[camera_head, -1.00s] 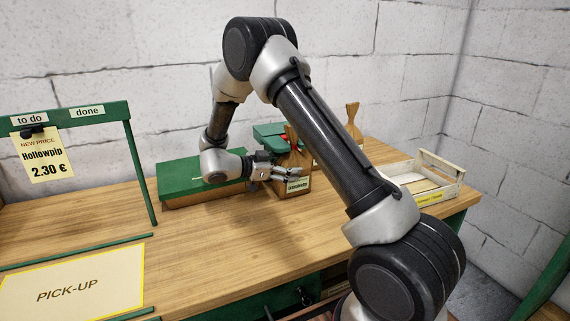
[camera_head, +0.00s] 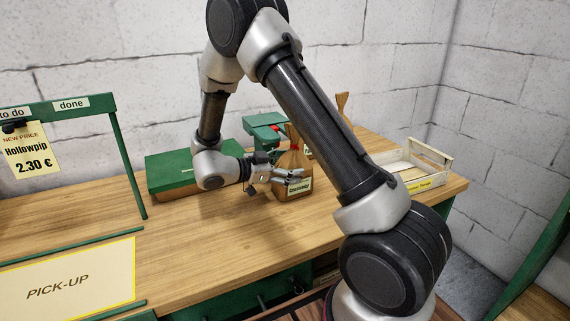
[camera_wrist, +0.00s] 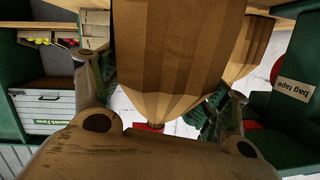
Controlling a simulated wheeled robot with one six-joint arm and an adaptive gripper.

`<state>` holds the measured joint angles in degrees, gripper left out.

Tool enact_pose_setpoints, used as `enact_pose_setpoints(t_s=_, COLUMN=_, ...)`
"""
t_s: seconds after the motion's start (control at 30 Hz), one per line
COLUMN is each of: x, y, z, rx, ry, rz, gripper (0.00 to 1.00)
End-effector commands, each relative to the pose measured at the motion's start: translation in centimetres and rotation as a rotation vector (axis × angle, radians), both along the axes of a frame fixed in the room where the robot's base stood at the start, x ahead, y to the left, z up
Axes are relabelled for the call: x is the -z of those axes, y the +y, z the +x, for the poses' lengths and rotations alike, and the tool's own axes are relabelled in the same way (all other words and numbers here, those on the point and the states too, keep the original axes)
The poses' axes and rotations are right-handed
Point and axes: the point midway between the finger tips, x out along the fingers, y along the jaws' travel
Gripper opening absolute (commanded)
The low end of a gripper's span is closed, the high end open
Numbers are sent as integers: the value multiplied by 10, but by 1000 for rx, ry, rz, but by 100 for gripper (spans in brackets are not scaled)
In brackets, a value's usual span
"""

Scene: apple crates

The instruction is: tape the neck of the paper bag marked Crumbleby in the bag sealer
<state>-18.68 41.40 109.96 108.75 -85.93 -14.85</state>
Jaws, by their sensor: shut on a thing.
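The brown paper bag marked Crumbleby (camera_head: 294,163) is upright at the middle of the bench, its pale label facing forward. My gripper (camera_head: 288,176) is shut on its body from the left. A small red band shows at its neck, which flares above. In the wrist view the bag (camera_wrist: 165,55) fills the middle between my fingers, with red (camera_wrist: 149,127) at its narrow end. The green bag sealer (camera_head: 258,124) with a red part stands just behind and left of the bag; its "bag tape" label (camera_wrist: 293,90) shows at right in the wrist view. I cannot tell whether the bag's base touches the bench.
Another brown bag (camera_head: 342,103) stands behind, mostly hidden by my arm. A wooden crate (camera_head: 432,179) with a yellow label is at the right. A green box (camera_head: 172,174) is at the left, beyond a price rack (camera_head: 128,150). The front bench is clear up to the PICK-UP mat (camera_head: 105,270).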

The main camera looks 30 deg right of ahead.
Motion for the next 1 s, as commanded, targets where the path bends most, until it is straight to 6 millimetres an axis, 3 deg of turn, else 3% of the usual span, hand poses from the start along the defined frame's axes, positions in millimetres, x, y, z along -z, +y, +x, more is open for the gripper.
enact_pose_setpoints(t_s=0.3, x=-1, y=0, z=-23, rx=0, ry=-2, rz=-1, gripper=6)
enact_pose_setpoints(t_s=0.57, x=-3, y=0, z=-29, rx=0, ry=-2, rz=-1, gripper=6)
enact_pose_setpoints(t_s=1.0, x=-39, y=0, z=-29, rx=0, ry=-5, rz=-1, gripper=6)
